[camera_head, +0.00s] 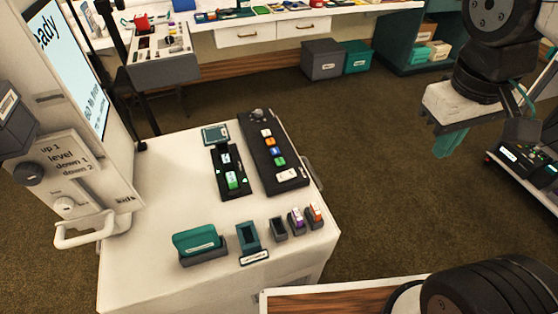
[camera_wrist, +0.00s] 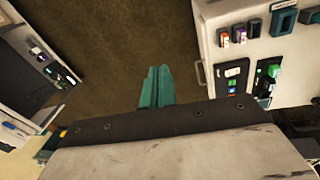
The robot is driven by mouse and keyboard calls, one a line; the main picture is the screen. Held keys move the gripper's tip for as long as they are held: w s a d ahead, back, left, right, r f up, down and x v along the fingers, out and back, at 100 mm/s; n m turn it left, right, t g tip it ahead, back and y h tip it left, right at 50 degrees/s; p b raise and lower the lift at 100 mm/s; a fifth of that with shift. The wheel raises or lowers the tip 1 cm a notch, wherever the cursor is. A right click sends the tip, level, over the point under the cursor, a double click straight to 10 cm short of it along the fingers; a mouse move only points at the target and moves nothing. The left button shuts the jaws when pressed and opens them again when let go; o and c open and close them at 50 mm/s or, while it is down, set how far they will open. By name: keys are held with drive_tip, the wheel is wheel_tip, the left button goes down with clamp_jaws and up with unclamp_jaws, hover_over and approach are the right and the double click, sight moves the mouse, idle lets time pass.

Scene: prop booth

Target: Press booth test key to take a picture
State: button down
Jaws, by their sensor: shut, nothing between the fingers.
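A white cabinet top (camera_head: 165,160) bears a black panel (camera_head: 258,128) with a row of orange, white, blue and green keys and a round knob. Beside it is a smaller black panel (camera_head: 223,156) with a lit green key (camera_head: 232,180). The labels are too small to read, so I cannot tell which one is the booth test key. My gripper (camera_head: 444,143) is shut and empty, its teal fingers pointing down over the floor, right of the cabinet and apart from it. In the wrist view my gripper (camera_wrist: 157,75) hangs over carpet, with the cabinet at upper right.
A teal block in a holder (camera_head: 198,241) and several small holders stand along the cabinet's front edge. A screen booth with a white handle (camera_head: 85,231) stands at left. Another low unit (camera_head: 528,160) is at right. Carpet (camera_head: 375,150) lies open between.

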drive_tip(key=w+a+f+n+h, duration=0.3)
drive_tip(key=w+n, duration=0.2)
drive_tip(key=w, duration=0.5)
drive_tip(key=n+t+h, duration=0.1)
drive_tip(key=n+t, duration=0.5)
drive_tip(key=n, duration=0.7)
hover_over(277, 163)
wheel_tip(277, 163, down, 13)
drive_tip(key=shift+f, duration=0.15)
drive_tip(key=shift+f, duration=4.4)
drive_tip(key=shift+f, duration=0.4)
